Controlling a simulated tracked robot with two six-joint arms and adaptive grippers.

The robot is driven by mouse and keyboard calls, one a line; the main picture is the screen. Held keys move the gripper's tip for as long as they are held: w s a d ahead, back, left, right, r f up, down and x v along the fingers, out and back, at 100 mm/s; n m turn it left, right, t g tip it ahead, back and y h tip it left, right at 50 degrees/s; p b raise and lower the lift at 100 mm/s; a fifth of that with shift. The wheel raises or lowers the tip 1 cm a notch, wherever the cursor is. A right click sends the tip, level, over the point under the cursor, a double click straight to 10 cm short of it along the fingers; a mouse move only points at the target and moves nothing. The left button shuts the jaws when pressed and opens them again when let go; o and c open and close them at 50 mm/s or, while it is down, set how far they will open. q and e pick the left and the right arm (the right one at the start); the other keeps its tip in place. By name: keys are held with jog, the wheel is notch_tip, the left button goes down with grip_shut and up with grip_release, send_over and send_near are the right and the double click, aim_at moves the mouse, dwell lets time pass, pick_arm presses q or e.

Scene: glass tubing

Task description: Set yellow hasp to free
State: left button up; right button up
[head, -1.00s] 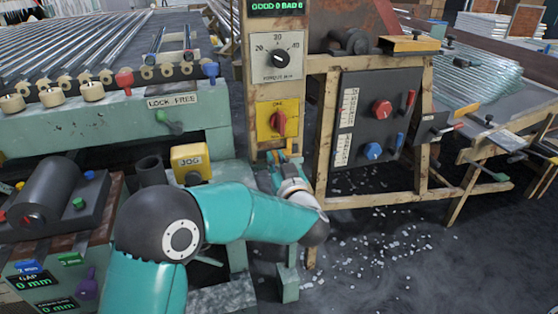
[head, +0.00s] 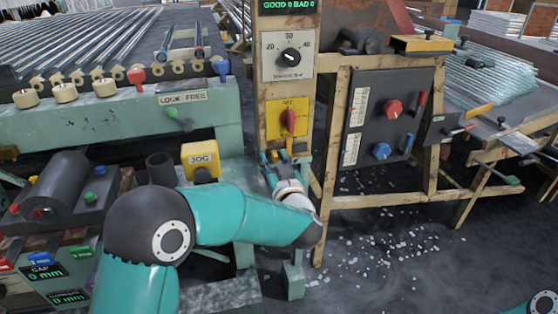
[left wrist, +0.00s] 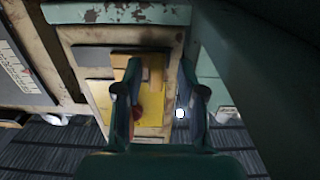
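A yellow plate (head: 299,107) with a red rotary switch (head: 289,121) is on the worn wooden post. Just below it, a small orange-yellow piece (head: 284,154), possibly the yellow hasp, shows at my left gripper (head: 277,158). In the left wrist view my left gripper (left wrist: 155,100) is open, its two fingers apart. A yellow bar (left wrist: 129,76) and yellow plate (left wrist: 153,78) show beyond and between the fingers. Whether the fingers touch anything is unclear. The hasp's position is hard to read. My right gripper is not in view.
A yellow JOG box (head: 200,160) stands left of the post. A dark panel (head: 361,118) with red and blue knobs is right. Glass shards litter the floor.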

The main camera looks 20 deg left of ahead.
pick_arm(q)
jog(key=shift+s+d, duration=0.1)
jog(key=v, duration=1.1)
jog(key=shift+s, duration=0.35)
jog(key=shift+d, duration=0.1)
